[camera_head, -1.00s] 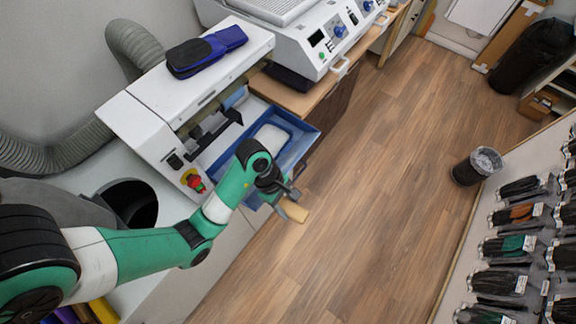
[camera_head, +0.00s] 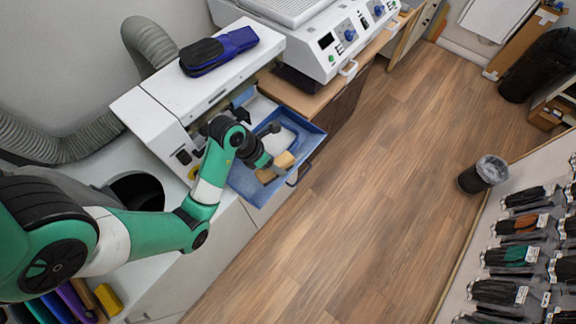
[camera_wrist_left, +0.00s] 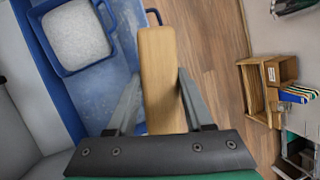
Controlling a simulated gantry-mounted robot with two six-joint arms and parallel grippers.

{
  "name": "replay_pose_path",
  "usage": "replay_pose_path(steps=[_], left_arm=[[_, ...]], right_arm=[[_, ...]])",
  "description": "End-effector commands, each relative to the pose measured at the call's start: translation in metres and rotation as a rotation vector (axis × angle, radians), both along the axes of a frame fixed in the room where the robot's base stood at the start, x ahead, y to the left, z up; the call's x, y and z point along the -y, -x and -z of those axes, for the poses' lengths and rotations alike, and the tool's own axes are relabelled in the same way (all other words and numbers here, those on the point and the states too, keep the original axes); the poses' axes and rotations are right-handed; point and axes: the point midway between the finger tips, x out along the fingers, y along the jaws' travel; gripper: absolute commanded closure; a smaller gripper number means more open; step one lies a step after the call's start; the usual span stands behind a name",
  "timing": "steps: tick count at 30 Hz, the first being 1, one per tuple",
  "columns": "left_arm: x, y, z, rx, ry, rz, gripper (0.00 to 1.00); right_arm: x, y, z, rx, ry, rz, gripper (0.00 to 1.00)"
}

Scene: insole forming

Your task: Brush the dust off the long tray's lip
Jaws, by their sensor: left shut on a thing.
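The long blue tray (camera_head: 310,153) sticks out from the white machine in the head view. Its floor (camera_wrist_left: 97,92) looks pale and dusty in the wrist view. My left gripper (camera_head: 270,168) is shut on a wooden brush (camera_head: 284,160). The brush (camera_wrist_left: 158,70) points straight out between the two fingers in the wrist view, and its bristles are hidden. In the head view the brush overlaps the tray's outer end. I cannot tell whether it touches the lip. My right gripper is not in view.
A smaller blue bin with white grains (camera_wrist_left: 75,37) sits in the tray. The white machine (camera_head: 165,95) carries a blue-and-black insole pair (camera_head: 218,50). A wooden bench (camera_head: 300,98) stands beside the tray. The floor to the right is open, with a waste bin (camera_head: 482,174) farther off.

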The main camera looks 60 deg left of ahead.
Motion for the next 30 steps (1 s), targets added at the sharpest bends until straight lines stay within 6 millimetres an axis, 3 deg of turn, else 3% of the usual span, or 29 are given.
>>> replay_pose_path(steps=[5, 14, 30], left_arm=[[-0.022, 0.007, -0.008, 0.015, 0.035, -0.217, 1.0], [-0.022, 0.007, 0.0, 0.016, 0.04, -0.231, 1.0], [-0.022, 0.007, 0.067, 0.016, 0.04, -0.228, 1.0]], right_arm=[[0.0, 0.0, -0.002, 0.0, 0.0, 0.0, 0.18], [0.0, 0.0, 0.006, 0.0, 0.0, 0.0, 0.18], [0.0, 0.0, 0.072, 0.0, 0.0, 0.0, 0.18]])
